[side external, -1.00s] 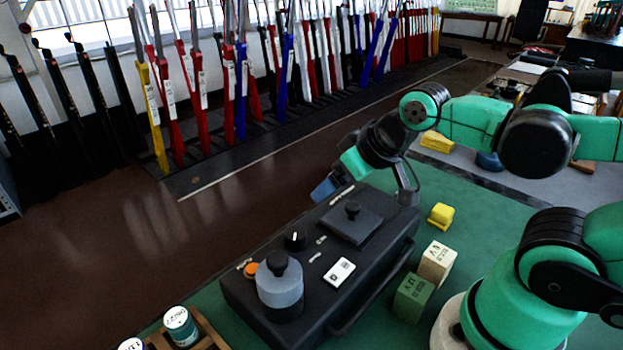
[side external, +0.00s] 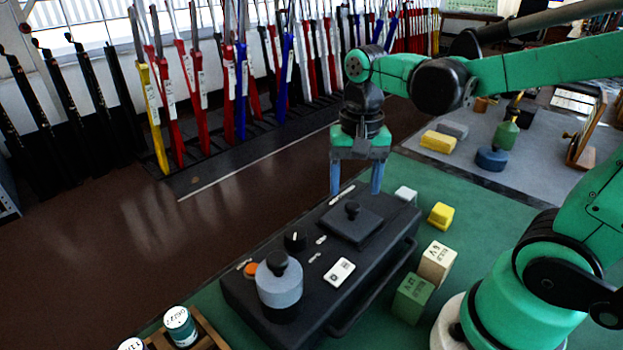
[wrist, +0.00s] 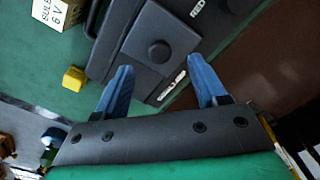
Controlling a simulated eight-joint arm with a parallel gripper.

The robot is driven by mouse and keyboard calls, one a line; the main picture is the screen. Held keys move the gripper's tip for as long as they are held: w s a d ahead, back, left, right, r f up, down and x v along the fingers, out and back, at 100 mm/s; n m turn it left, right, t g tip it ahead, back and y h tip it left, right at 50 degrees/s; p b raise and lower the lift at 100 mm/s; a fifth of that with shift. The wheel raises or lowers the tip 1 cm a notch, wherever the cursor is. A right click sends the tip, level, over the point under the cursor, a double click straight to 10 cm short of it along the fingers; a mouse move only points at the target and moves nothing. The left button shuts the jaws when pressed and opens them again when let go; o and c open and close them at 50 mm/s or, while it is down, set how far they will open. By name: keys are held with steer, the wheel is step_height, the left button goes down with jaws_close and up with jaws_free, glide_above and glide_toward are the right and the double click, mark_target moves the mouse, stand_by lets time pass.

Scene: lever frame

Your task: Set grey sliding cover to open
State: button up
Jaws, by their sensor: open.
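The sliding cover (side external: 351,220) is a dark grey square plate with a round black knob (side external: 352,209), on top of a black box (side external: 270,245). The cover also shows in the wrist view (wrist: 162,45), with its knob (wrist: 159,51) above the space between my fingers. My gripper (side external: 355,190) is open and empty, pointing down above the far end of the box, behind the cover. Its two blue fingers are spread apart in the wrist view (wrist: 158,80) and do not touch the knob.
The box also bears a grey cylinder with a black knob (side external: 279,285), a black dial (side external: 295,239), an orange button (side external: 251,269) and a white switch plate (side external: 340,271).

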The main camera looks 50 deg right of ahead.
mark_target(353, 205)
steer(key=shift+f, duration=1.8)
jaws_close()
